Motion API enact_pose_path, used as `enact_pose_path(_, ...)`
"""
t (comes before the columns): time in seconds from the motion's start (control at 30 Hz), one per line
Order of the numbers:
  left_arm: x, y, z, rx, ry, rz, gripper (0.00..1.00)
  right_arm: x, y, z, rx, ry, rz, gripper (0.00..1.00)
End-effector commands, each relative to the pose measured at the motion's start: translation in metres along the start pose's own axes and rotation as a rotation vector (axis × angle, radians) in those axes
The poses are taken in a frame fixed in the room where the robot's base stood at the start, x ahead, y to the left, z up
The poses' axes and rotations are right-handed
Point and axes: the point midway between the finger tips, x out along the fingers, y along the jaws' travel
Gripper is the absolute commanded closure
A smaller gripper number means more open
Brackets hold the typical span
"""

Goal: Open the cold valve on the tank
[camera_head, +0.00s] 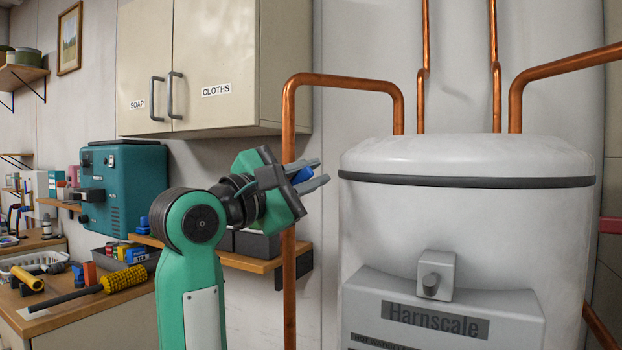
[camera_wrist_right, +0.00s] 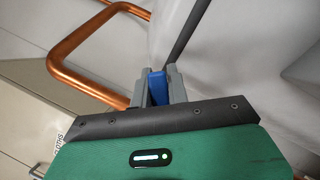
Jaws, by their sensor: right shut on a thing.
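The white tank (camera_head: 466,215) with a dark band fills the right of the head view; part of it shows behind my gripper in the wrist view (camera_wrist_right: 240,50). My right gripper (camera_head: 322,174) is left of the tank, in front of the vertical copper pipe. It also shows in the wrist view (camera_wrist_right: 160,85), with its fingers closed on a small blue piece (camera_wrist_right: 157,88). The blue piece looks like a valve handle and shows between the fingers in the head view (camera_head: 302,175). Any valve body behind it is hidden. My left gripper is not in view.
A copper pipe (camera_head: 289,115) rises beside the tank and bends over to its top. A cabinet (camera_head: 210,65) hangs behind. A wooden shelf (camera_head: 240,262) with grey bins is behind my right arm. A cluttered bench stands at lower left.

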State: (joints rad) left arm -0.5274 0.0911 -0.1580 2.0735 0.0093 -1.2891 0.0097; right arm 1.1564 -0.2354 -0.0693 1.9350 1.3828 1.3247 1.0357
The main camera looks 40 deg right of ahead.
Motion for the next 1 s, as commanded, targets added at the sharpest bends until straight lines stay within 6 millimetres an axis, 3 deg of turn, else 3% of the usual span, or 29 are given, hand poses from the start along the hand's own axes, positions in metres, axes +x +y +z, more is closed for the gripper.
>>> enact_pose_path(0.37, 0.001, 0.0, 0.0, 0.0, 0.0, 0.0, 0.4, 0.0, -0.001, -0.001, -0.006, 0.002, 0.0, 1.0)
enact_pose_path(0.4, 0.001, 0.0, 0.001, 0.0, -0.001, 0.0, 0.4, 0.0, -0.001, -0.001, -0.006, 0.002, 0.0, 0.78)
enact_pose_path(0.5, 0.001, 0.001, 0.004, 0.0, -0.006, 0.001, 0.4, 0.0, -0.001, -0.001, -0.006, 0.002, 0.0, 0.62)
enact_pose_path(0.77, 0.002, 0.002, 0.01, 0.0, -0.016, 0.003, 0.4, -0.001, 0.0, -0.001, -0.004, 0.001, 0.001, 0.62)
enact_pose_path(0.9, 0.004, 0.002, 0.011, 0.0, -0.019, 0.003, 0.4, -0.011, -0.001, -0.002, -0.004, 0.003, 0.003, 0.62)
enact_pose_path(1.0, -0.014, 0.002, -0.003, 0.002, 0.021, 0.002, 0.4, -0.027, -0.002, -0.003, -0.004, 0.005, 0.004, 0.62)
